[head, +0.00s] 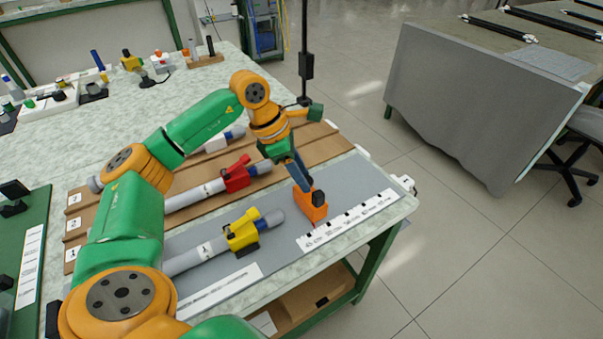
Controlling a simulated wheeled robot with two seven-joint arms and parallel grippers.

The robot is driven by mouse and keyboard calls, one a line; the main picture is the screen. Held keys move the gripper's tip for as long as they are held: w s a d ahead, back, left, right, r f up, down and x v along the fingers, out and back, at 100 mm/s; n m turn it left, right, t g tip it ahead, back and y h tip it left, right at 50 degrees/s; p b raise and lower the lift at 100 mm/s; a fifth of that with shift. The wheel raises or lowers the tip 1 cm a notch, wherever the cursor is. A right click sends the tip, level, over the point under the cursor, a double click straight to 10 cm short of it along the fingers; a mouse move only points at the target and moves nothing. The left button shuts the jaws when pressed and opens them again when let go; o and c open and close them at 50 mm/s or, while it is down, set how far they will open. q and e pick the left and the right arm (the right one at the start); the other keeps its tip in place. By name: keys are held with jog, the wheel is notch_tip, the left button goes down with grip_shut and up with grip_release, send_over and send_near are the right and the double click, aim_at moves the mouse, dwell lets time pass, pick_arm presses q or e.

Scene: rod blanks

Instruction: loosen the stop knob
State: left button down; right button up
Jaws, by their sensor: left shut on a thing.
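An orange stop block (308,211) stands on the grey strip of the bench, beside the white scale with black marks (350,221). A black knob (318,197) shows at its upper right side. My left gripper (303,188) comes down from above onto the top of the stop, its bluish fingers shut at the knob. The fingers and the stop hide part of the grip. My right gripper is not in view.
A grey rod (196,257) with a yellow clamp (241,232) lies left of the stop. Behind it, another rod with a red clamp (236,175) lies on brown boards. The bench's front right edge is close to the stop.

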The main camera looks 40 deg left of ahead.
pick_arm(q)
jog(key=n+t+y, duration=0.1)
jog(key=n, duration=0.2)
jog(key=shift+s+d+n+b, duration=0.1)
jog(key=shift+s+n+b, duration=0.05)
jog(key=shift+n+b, duration=0.2)
jog(key=n+y, duration=0.1)
jog(key=n, duration=0.2)
jog(key=shift+d+n+t, duration=0.15)
jog(key=shift+n+t, duration=0.15)
jog(key=shift+n, duration=0.05)
jog(key=n+y, duration=0.1)
jog(key=n, duration=0.2)
jog(key=shift+d+y+b, duration=0.15)
jog(key=shift+y+b, duration=0.15)
jog(key=shift+y, duration=0.1)
jog(key=shift+d+n+y, duration=0.1)
jog(key=shift+n+y, duration=0.6)
jog(key=shift+n, duration=1.4)
jog(key=shift+c, duration=2.2)
grip_release()
